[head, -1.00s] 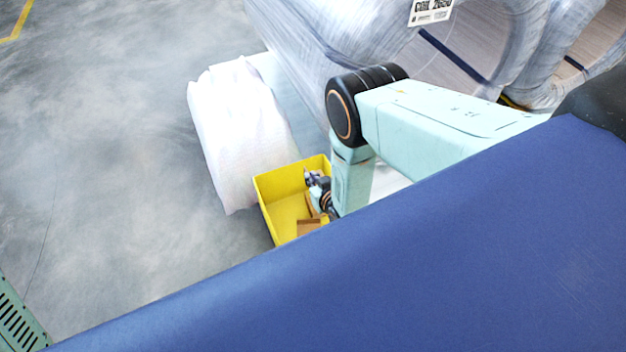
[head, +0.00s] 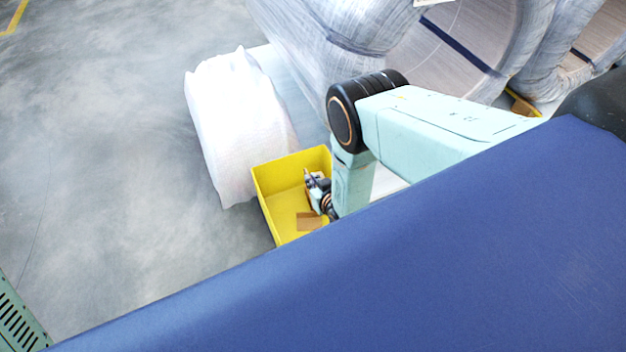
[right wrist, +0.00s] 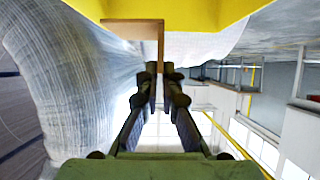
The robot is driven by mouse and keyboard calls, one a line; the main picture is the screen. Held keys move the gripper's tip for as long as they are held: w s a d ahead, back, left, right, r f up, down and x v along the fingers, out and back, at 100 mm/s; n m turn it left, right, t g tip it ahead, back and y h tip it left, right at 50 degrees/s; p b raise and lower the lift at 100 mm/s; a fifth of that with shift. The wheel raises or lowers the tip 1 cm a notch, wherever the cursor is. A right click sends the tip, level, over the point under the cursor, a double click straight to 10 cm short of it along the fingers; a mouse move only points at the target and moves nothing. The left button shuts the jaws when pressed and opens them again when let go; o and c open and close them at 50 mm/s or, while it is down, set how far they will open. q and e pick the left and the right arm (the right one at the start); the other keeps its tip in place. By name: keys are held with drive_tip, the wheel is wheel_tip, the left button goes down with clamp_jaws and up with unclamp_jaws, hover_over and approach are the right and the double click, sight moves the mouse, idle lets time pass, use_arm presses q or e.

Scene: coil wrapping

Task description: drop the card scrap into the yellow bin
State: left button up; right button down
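The yellow bin (head: 284,211) stands open on the floor at the centre of the head view, just beyond the blue surface. Its yellow also spans the top of the right wrist view (right wrist: 205,12). My right gripper (head: 310,180) is over the bin opening in the head view. In the right wrist view its fingers (right wrist: 160,72) are close together on the edge of the brown card scrap (right wrist: 133,29). The scrap (head: 310,221) shows against the bin's inside in the head view; I cannot tell whether it touches the bin. My left gripper is not in view.
A white wrapped bundle (head: 235,125) stands left of the bin. Large film-wrapped coils (head: 400,50) stand behind my right arm. A blue surface (head: 400,270) fills the front right. Grey floor (head: 100,160) is clear at left.

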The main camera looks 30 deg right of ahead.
drive_tip(key=c, duration=1.4)
unclamp_jaws()
drive_tip(key=shift+c, duration=0.2)
drive_tip(key=v, duration=1.2)
drive_tip(key=shift+a, duration=0.1)
